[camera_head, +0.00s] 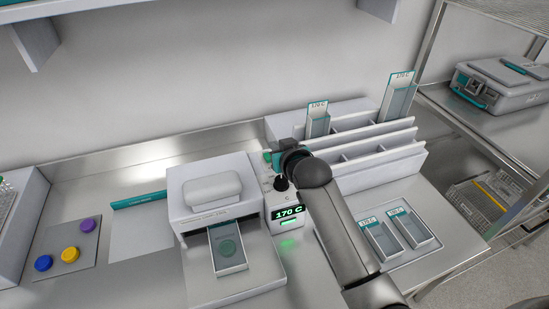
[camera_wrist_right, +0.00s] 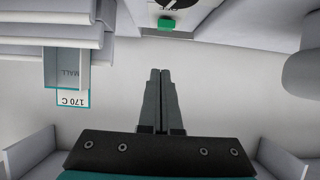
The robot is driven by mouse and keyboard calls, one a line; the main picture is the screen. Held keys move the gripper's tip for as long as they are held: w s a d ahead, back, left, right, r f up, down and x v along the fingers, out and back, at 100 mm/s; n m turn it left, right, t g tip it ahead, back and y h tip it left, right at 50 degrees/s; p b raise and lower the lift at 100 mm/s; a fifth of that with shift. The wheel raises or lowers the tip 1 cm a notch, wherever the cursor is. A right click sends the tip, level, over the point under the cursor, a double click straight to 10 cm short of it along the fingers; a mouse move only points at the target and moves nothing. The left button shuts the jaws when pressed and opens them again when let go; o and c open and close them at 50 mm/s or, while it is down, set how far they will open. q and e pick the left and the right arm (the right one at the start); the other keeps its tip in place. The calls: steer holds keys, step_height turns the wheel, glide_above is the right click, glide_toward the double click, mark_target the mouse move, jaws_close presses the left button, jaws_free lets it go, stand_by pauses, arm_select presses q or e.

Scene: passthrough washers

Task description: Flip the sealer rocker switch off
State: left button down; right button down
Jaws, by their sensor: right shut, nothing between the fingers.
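The sealer (camera_head: 210,185) is a white machine with a control box on its right side, whose display (camera_head: 287,212) reads 170 C. A black knob (camera_head: 281,184) stands on top of the control box. In the right wrist view a small green rocker switch (camera_wrist_right: 167,23) shows beside the dark knob (camera_wrist_right: 175,4). My right gripper (camera_head: 272,158) is behind the knob, its fingers mostly hidden by the arm in the head view. In the wrist view its fingers (camera_wrist_right: 160,71) are shut and empty, pointing toward the switch with a visible gap. My left gripper is out of view.
A white slotted rack (camera_head: 365,150) with upright pouches stands right of the sealer. A tray with two pouches (camera_head: 395,232) lies in front of it. A pouch (camera_head: 226,250) lies at the sealer's front. Coloured caps (camera_head: 70,254) sit at the left. The wall is close behind.

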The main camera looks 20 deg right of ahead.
steer(key=shift+x, duration=1.15)
step_height(320, 180, down, 3)
steer(key=shift+s+r, duration=0.15)
steer(key=shift+r, duration=0.1)
steer(key=shift+s+f, duration=0.2)
steer(key=shift+f, duration=0.55)
